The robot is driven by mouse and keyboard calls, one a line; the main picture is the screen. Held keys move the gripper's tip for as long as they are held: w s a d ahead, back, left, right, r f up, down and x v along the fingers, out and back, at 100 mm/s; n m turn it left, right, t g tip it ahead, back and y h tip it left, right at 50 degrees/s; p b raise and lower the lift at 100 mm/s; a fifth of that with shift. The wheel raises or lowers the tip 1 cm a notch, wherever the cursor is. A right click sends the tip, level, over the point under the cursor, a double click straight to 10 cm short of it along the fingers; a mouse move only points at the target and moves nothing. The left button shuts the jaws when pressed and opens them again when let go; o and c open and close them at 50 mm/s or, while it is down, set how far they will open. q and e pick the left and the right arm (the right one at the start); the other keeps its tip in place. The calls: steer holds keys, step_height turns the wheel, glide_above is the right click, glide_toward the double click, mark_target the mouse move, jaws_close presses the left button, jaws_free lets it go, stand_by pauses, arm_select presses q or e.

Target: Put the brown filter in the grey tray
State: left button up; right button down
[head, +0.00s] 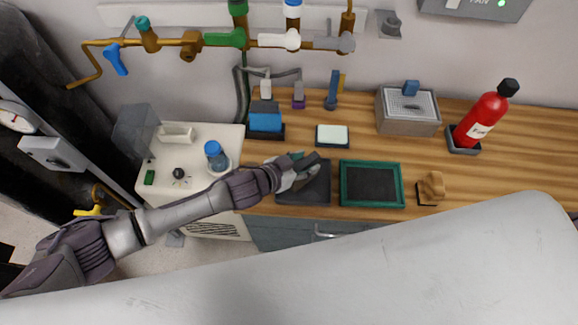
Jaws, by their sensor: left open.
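A brown folded piece (431,187), which looks like the brown filter, sits on a small dark base towards the right of the wooden counter. A dark grey square tray (318,196) lies on the counter left of it, partly hidden by my left gripper. My left gripper (308,168) is open over this tray, with its dark fingers pointing right. A small green thing shows just behind the gripper; I cannot tell what it is. The brown piece is well apart from the gripper. My right gripper is out of view.
A green-rimmed tray (371,204) lies between the grey tray and the brown piece. Behind stand a blue box (265,122), a pale green block (332,136), a metal box (408,112) and a red fire extinguisher (481,120). Pipes with valves run along the wall.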

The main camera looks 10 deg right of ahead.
arm_select(q)
steer(key=b+v, duration=0.1)
steer(key=v, duration=1)
steer(key=shift+a, duration=0.15)
